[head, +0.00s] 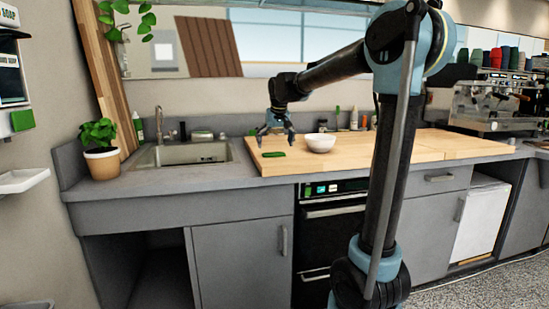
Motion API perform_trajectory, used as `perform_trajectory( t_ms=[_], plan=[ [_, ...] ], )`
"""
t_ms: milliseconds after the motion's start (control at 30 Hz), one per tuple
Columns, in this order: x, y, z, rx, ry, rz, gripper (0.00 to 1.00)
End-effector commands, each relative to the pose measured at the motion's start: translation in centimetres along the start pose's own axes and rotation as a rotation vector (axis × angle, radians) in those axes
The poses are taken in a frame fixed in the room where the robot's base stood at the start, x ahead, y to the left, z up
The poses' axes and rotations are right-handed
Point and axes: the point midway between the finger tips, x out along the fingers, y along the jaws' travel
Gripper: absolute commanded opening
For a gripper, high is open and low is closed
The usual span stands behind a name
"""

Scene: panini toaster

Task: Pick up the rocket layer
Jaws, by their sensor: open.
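A small flat green piece (274,154), which looks like the rocket layer, lies on the wooden board (350,152) near its left end. My gripper (275,141) is open above it, pointing down, with its fingers apart. The fingertips look close over the green piece; I cannot tell whether they touch it. Nothing shows between the fingers.
A white bowl (319,142) stands on the board just right of the green piece. A sink (186,156) with a tap lies to the left, and a potted plant (101,150) stands at the far left. Small bottles line the back wall. An espresso machine (492,100) stands at the right. The board's right half looks clear.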

Motion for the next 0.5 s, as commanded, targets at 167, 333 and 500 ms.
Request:
perform_trajectory(
  t_ms=[167,333,500],
  plan=[
    [2.4,0.2,-0.1,0.000,0.000,0.000,1.00],
    [3.4,0.2,-0.1,0.000,0.000,0.000,1.00],
    [3.5,0.2,-0.1,0.000,0.000,0.000,1.00]
  ],
)
